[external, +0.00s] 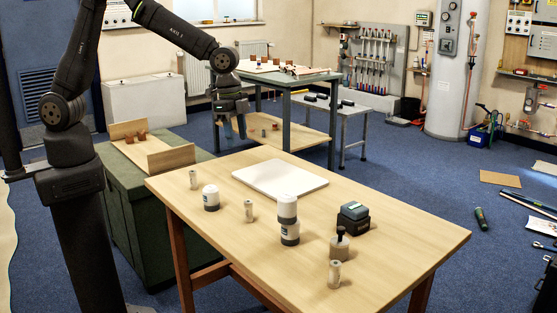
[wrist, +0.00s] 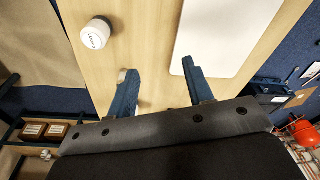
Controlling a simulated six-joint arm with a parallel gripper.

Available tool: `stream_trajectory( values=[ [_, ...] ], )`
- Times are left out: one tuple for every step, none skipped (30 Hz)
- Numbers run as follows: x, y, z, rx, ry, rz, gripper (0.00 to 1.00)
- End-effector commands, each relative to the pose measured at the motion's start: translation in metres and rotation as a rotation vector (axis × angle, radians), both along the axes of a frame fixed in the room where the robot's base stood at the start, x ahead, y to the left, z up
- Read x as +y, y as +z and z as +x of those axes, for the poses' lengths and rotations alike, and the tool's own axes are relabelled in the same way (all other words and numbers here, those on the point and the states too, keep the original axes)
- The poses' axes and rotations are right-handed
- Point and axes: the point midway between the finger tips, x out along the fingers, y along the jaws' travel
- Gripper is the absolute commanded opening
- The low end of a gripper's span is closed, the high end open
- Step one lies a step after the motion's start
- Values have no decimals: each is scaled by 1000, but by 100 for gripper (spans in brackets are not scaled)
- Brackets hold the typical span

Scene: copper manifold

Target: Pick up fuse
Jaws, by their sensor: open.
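Several small pale cylinders that look like fuses stand upright on the wooden table: one at the far left corner (external: 194,179), one near the middle (external: 248,210) and one at the near edge (external: 334,274). My gripper (external: 235,134) is open and empty, raised above and beyond the table's far left edge in the external view. In the wrist view my gripper (wrist: 158,68) has its two blue fingers wide apart. A small pale round end (wrist: 122,74), probably a fuse, shows beside the left fingertip, partly hidden by it.
A green cabinet (external: 150,225) stands left. The table's right end is clear.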

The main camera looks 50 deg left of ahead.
Motion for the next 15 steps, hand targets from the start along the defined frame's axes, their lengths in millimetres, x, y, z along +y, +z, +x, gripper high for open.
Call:
stream_trajectory(
  values=[
    [21,8,-16,9,-10,17,47],
    [32,10,-25,15,-16,28,47],
    [46,13,-36,22,-24,41,47],
    [56,15,-44,28,-30,51,47],
    [65,16,-51,33,-36,61,47],
    [77,18,-61,40,-42,72,47],
    [84,19,-67,45,-46,79,47],
    [91,19,-73,49,-50,85,47],
    [98,20,-79,54,-54,93,47],
    [103,20,-83,57,-57,97,47],
    [107,20,-86,60,-60,101,47],
    [111,20,-90,63,-63,105,47],
    [113,20,-92,64,-64,107,47],
    [114,18,-93,65,-65,109,47],
    [116,15,-94,67,-66,111,47]
  ],
)
